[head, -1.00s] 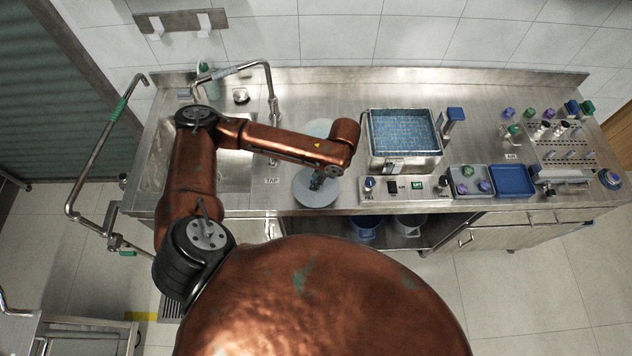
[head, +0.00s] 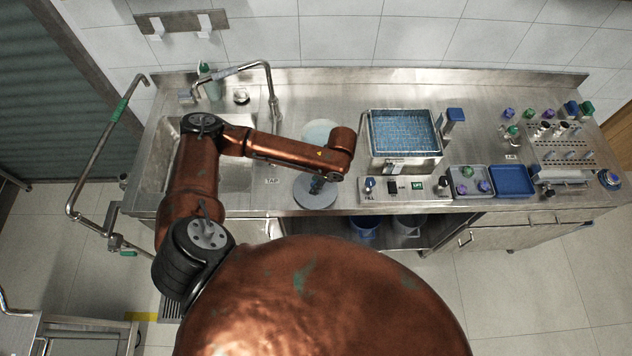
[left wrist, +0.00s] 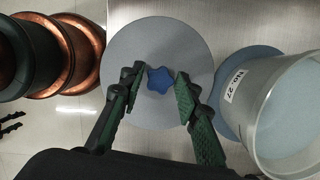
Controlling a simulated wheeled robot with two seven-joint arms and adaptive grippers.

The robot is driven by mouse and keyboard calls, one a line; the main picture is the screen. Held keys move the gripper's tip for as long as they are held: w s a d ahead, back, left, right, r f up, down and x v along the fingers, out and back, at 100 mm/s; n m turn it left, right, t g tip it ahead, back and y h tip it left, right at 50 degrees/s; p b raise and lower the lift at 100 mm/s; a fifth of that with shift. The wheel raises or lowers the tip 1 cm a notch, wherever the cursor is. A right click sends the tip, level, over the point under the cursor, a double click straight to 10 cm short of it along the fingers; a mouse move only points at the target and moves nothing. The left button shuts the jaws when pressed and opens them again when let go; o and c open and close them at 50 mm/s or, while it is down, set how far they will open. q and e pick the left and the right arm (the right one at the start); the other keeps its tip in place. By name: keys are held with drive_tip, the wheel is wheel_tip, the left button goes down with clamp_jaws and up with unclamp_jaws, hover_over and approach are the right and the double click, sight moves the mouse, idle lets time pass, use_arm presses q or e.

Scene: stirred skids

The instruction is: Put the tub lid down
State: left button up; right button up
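The tub lid (head: 305,199) is a round grey disc with a blue star-shaped knob (left wrist: 160,80). It appears to lie flat on the steel counter near its front edge; it also shows in the left wrist view (left wrist: 140,40). My left gripper (left wrist: 158,83) is open, its two green-padded fingers on either side of the knob with a small gap on each side. In the head view my left gripper (head: 317,186) is over the lid. The translucent tub (left wrist: 285,115), with a label, stands beside the lid; in the head view my arm partly hides it (head: 318,128). My right gripper is not in view.
A sink (head: 240,165) and tap are at the left. A basket-filled bath (head: 404,160) and control panel (head: 375,196) stand right of the lid. Trays (head: 513,181) and a rack are farther right. The counter's front edge is close to the lid.

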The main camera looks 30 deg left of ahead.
sight(325, 190)
use_arm(q)
drive_tip(key=shift+o, duration=1.2)
drive_tip(key=v, duration=1.2)
drive_tip(key=shift+r, duration=0.2)
